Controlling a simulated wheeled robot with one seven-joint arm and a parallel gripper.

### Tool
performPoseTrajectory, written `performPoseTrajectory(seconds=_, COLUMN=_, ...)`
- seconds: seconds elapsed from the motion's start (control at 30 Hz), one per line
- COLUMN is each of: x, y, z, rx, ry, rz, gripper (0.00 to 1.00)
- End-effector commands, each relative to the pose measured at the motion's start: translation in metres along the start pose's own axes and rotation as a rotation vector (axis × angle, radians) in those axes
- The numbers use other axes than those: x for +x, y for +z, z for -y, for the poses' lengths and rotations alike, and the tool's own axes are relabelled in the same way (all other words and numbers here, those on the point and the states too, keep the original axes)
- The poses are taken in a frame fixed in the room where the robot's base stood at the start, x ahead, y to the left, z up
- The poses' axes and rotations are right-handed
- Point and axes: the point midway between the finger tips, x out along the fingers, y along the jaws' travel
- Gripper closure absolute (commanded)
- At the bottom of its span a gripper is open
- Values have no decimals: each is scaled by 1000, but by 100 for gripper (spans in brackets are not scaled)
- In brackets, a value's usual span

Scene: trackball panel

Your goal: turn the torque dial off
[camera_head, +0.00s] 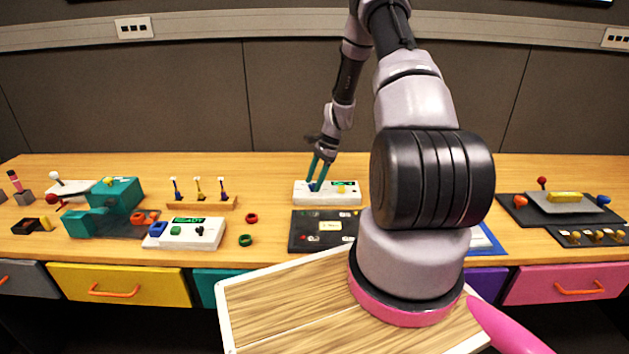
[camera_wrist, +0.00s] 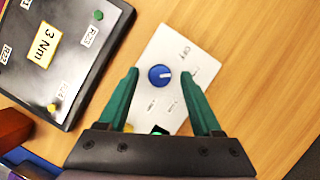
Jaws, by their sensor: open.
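The torque dial (camera_wrist: 160,76) is a round blue knob with a white pointer mark, on a white panel (camera_wrist: 164,43) marked with small labels. In the wrist view the pointer aims roughly right, while a label that looks like OFF lies up and to the right. My gripper (camera_wrist: 159,72) is open, its teal fingers on either side of the dial with gaps visible; whether they are level with it I cannot tell. In the head view my gripper (camera_head: 315,186) is low over the left end of the white panel (camera_head: 327,200), largely covering the dial.
A black panel with a 3 Nm card (camera_wrist: 47,45) lies beside the white panel; it also shows in the head view (camera_head: 322,243). A white READY box (camera_head: 190,236) and a teal device (camera_head: 118,193) stand left. A grey plate device (camera_head: 567,203) stands right. Bare table lies behind the panel.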

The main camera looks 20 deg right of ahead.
Motion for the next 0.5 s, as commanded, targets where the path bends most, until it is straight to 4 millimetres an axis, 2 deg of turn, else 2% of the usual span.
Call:
performPoseTrajectory(seconds=0.1, x=0, y=0, z=0, rx=0, ry=0, rz=0, gripper=34)
performPoseTrajectory(seconds=0.13, x=0, y=0, z=0, rx=0, ry=0, rz=0, gripper=41)
performPoseTrajectory(seconds=0.2, x=0, y=0, z=0, rx=0, ry=0, rz=0, gripper=68)
performPoseTrajectory(seconds=0.3, x=0, y=0, z=0, rx=0, ry=0, rz=0, gripper=100)
performPoseTrajectory(seconds=0.5, x=0, y=0, z=0, rx=-7, ry=3, rz=0, gripper=100)
